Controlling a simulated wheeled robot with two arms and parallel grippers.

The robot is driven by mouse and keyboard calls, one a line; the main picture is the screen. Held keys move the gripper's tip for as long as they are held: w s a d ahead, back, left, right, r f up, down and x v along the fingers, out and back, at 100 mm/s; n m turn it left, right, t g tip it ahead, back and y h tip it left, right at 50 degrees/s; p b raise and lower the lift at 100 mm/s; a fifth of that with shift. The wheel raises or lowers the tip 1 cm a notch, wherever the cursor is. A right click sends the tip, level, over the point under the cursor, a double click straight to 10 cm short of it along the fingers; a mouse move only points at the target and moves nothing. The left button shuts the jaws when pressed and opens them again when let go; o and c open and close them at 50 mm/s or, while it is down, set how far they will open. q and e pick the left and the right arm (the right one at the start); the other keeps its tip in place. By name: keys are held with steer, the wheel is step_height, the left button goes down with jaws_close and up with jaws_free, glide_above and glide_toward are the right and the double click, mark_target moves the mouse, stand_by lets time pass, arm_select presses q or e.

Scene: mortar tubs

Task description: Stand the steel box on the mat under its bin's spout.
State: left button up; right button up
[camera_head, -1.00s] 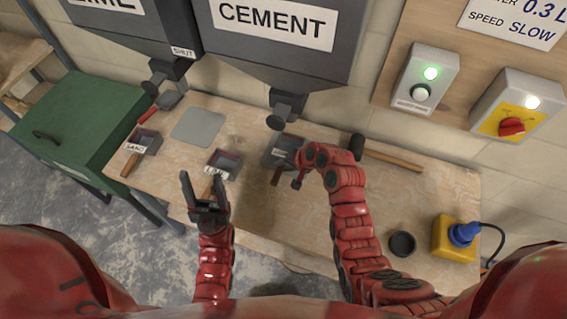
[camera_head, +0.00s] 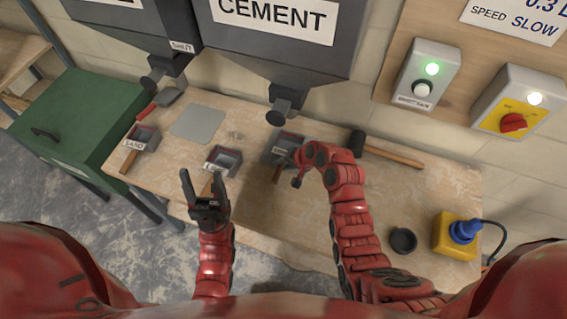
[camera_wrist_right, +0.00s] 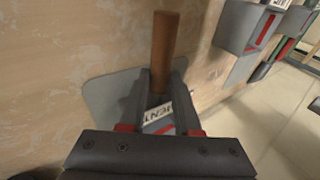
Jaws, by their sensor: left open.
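Three grey boxes with wooden handles stand on the bench: one labelled SAND (camera_head: 146,138) at left, one labelled LIME (camera_head: 226,160) in the middle, and the cement box (camera_head: 283,145) below the CEMENT bin's spout (camera_head: 284,104). A bare grey mat (camera_head: 198,123) lies near the left bin's spout (camera_head: 160,76). My left gripper (camera_head: 203,178) is open, its fingers by the LIME box's handle. My right gripper (camera_wrist_right: 160,105) is at the cement box, its fingers either side of the label and handle (camera_wrist_right: 164,45); its grip is unclear. A grey mat (camera_wrist_right: 105,92) shows beneath, partly hidden.
A mallet (camera_head: 393,154) lies right of the cement box. A dark round cup (camera_head: 403,241) and a yellow block with a blue plug (camera_head: 455,238) are at the right. A trowel (camera_head: 166,97) lies behind the SAND box. A green cabinet (camera_head: 75,120) adjoins the bench's left.

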steer(key=o, duration=0.5)
steer(key=shift+c, duration=0.2)
steer(key=shift+r, duration=0.1)
